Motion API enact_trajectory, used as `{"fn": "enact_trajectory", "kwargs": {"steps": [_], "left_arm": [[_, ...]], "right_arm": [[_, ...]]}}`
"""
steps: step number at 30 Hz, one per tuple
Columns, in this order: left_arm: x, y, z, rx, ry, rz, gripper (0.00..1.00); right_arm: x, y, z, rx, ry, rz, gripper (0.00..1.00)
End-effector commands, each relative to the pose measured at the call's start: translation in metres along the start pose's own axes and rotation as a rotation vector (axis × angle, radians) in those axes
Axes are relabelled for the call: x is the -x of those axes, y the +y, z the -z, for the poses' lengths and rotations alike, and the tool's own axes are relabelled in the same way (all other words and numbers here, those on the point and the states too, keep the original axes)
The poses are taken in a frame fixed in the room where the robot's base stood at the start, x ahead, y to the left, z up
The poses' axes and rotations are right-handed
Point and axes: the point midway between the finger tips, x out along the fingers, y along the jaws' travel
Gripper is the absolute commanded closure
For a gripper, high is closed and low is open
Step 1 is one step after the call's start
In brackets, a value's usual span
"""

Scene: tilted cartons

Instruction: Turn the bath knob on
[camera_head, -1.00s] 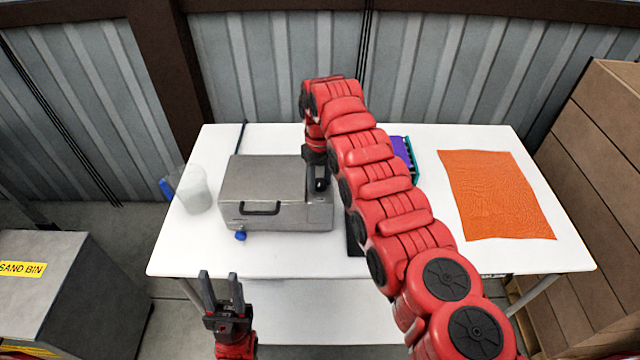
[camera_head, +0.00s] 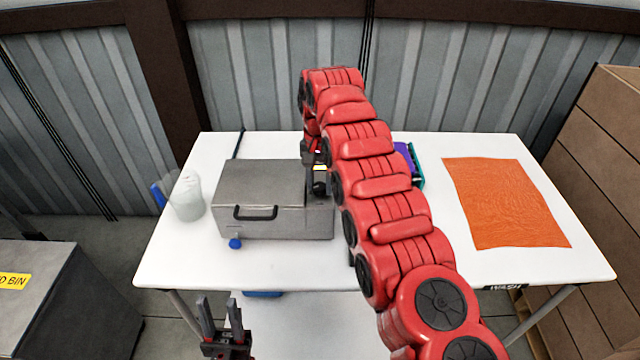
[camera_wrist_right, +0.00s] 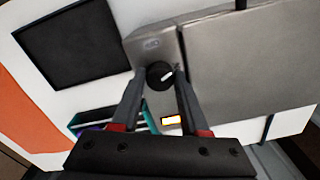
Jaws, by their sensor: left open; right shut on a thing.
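The bath is a grey metal box (camera_head: 262,190) with a lid and a black front handle, on the white table. Its black round knob (camera_wrist_right: 160,75), with a white pointer mark, is on a narrow panel at the bath's right end. My right gripper (camera_wrist_right: 160,76) is shut on the knob, a finger on each side of it in the wrist view. In the head view my right arm partly hides the gripper and panel. A small lit orange-white display (camera_wrist_right: 171,120) is beside the knob. My left gripper (camera_head: 219,308) is open and empty, in front of the table's near edge.
A translucent jug (camera_head: 187,197) with a blue handle stands left of the bath. A blue tap (camera_head: 235,243) sticks out at its lower front. An orange mat (camera_head: 507,203) lies at right. A purple and teal item (camera_head: 412,160) is partly behind my right arm. Cartons (camera_head: 600,170) stand at far right.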

Motion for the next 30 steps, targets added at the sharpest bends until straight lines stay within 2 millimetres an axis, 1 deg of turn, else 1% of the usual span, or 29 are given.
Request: {"fn": "enact_trajectory", "kwargs": {"steps": [1,6,15,22,30], "left_arm": [[-0.0012,-0.0001,0.0002,0.0,0.0,0.0,0.58],[-0.0032,-0.0002,0.0005,0.0,0.0,0.0,0.58],[-0.0055,-0.0003,0.0009,0.0,0.0,0.0,0.58],[-0.0062,-0.0003,0.001,0.0,0.0,0.0,0.58],[-0.0063,-0.0003,0.001,0.0,0.0,0.0,0.58]], "right_arm": [[0.0029,-0.0012,0.0013,-0.04,0.006,0.004,1.0],[0.0032,-0.0011,0.0016,-0.177,0.007,0.005,1.0],[0.0029,-0.0005,0.0019,-0.346,0.007,0.005,1.0],[0.0027,-0.0001,0.0022,-0.402,0.007,0.005,1.0],[0.0026,0.0,0.0023,-0.414,0.007,0.005,1.0]]}}
